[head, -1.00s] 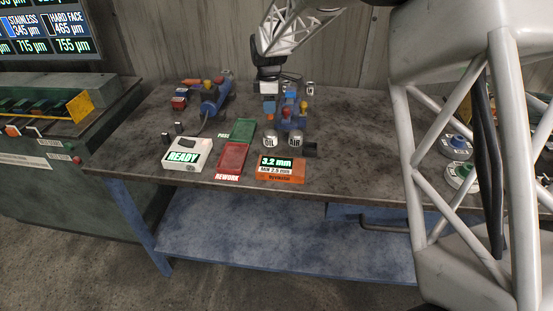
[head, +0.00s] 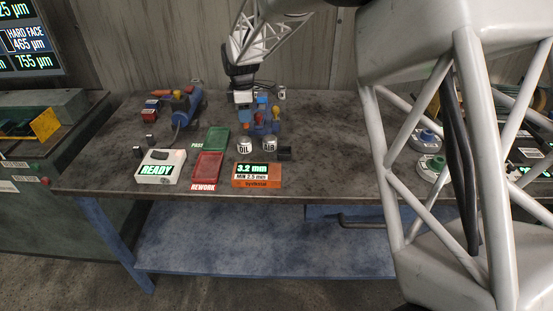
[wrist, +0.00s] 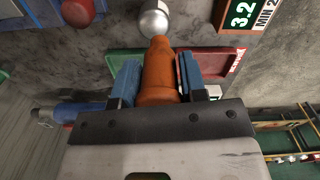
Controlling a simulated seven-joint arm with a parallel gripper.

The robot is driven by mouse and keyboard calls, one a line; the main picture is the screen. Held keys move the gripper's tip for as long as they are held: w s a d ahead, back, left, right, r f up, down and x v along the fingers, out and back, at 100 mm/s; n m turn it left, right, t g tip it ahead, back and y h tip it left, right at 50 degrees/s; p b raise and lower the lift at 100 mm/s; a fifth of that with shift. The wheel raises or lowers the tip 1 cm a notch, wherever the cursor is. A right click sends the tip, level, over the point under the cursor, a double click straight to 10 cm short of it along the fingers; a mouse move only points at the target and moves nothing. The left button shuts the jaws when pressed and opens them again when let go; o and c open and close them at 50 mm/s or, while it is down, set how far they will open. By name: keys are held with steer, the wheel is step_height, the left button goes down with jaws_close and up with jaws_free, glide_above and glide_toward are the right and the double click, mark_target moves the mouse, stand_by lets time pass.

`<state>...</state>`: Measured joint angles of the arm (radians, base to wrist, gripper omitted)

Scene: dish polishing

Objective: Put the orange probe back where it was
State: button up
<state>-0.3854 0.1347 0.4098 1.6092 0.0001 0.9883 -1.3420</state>
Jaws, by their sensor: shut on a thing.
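The orange probe (wrist: 158,70) is clamped between the two blue fingers of my gripper (wrist: 160,80) in the wrist view, its narrow end pointing to the top of the picture. In the head view my gripper (head: 243,97) is over the back part of the bench, just left of and behind a blue rack (head: 258,127) with red and yellow tops. The probe cannot be clearly made out in the head view. Close beyond the probe's end, the wrist view shows a rounded silver thing (wrist: 154,20) and a red knob (wrist: 77,12).
An orange gauge box (head: 256,176), a red REWORK tray (head: 206,167), a green PASS tray (head: 216,139) and a white READY box (head: 160,168) are nearer the front. A blue tool (head: 181,107) lies left.

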steer(key=s+d+f, duration=0.2)
steer(key=s+d, duration=0.6)
steer(key=s, duration=0.1)
steer(key=s+d+f, duration=0.2)
steer(key=s+d, duration=0.6)
steer(key=s, duration=0.1)
steer(key=shift+d+f, duration=0.3)
steer(key=shift+f, duration=0.1)
steer(key=w+a, duration=0.1)
steer(key=w, duration=0.4)
steer(key=w+a+f, duration=0.1)
steer(key=w, duration=0.4)
steer(key=w+a, duration=0.1)
steer(key=w, duration=0.4)
steer(key=shift+w+a+f, duration=0.2)
steer(key=shift+a+f, duration=0.05)
steer(key=shift+a, duration=0.1)
steer(key=shift+f, duration=0.1)
steer(key=shift+f, duration=1.65)
steer(key=shift+f, duration=0.15)
